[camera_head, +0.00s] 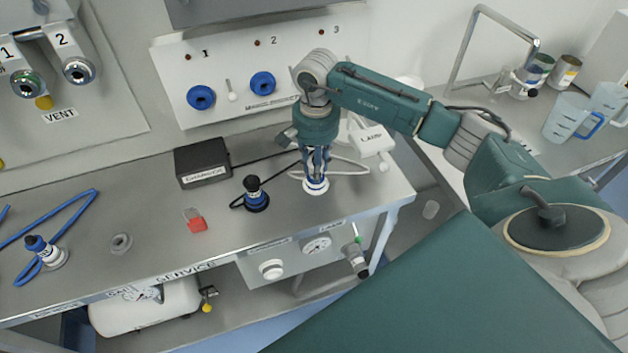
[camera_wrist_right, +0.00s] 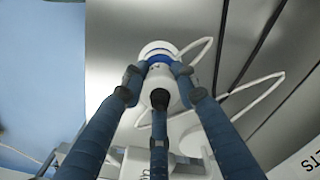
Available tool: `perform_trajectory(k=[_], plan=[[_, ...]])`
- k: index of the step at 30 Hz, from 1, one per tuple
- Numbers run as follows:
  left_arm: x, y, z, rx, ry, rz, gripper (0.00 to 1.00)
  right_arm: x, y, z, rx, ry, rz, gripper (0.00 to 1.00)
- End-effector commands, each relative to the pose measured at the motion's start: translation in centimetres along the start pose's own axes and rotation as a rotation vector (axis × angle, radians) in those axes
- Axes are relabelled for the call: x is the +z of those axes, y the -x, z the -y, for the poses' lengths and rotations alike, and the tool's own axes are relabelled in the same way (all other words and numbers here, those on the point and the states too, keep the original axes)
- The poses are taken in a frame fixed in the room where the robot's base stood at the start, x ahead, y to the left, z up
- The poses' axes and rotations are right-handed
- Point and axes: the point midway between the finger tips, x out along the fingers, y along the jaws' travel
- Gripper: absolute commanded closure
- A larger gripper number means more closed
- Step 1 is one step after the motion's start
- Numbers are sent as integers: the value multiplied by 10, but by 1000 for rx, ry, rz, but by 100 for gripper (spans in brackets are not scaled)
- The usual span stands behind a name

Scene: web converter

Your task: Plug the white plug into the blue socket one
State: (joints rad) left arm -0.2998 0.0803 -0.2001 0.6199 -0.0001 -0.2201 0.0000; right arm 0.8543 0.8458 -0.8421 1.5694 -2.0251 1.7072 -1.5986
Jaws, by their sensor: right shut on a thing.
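The white plug (camera_head: 316,186) with a blue ring is in my right gripper (camera_head: 315,165), which points down at the steel bench. The wrist view shows the fingers (camera_wrist_right: 158,76) closed around the plug (camera_wrist_right: 158,48). I cannot tell whether the plug touches the bench. Its white cable (camera_head: 350,170) loops on the bench by a white box (camera_head: 372,140) marked LAMP. The blue socket one (camera_head: 201,97) is on the wall panel under the number 1, up and left of the gripper. A second blue socket (camera_head: 262,83) is beside it, under 2. Below 3, my arm covers the panel. My left gripper is out of view.
A black box (camera_head: 202,163), a black plug (camera_head: 256,194), a red padlock (camera_head: 196,221) and a grey ring (camera_head: 121,243) are on the bench. A blue-corded plug (camera_head: 46,252) is at left. A small lever (camera_head: 231,91) sits between the sockets.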

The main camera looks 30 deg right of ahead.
Motion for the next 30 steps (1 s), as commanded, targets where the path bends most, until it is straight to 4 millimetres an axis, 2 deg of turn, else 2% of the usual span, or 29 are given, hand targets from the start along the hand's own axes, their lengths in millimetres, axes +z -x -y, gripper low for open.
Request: perform_trajectory(k=[15,25,30], plan=[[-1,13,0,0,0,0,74,0,29,1,-3,1,-1,100],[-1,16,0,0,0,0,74,0,36,0,-1,0,-1,100],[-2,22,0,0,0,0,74,-1,49,0,-2,0,-3,100]])
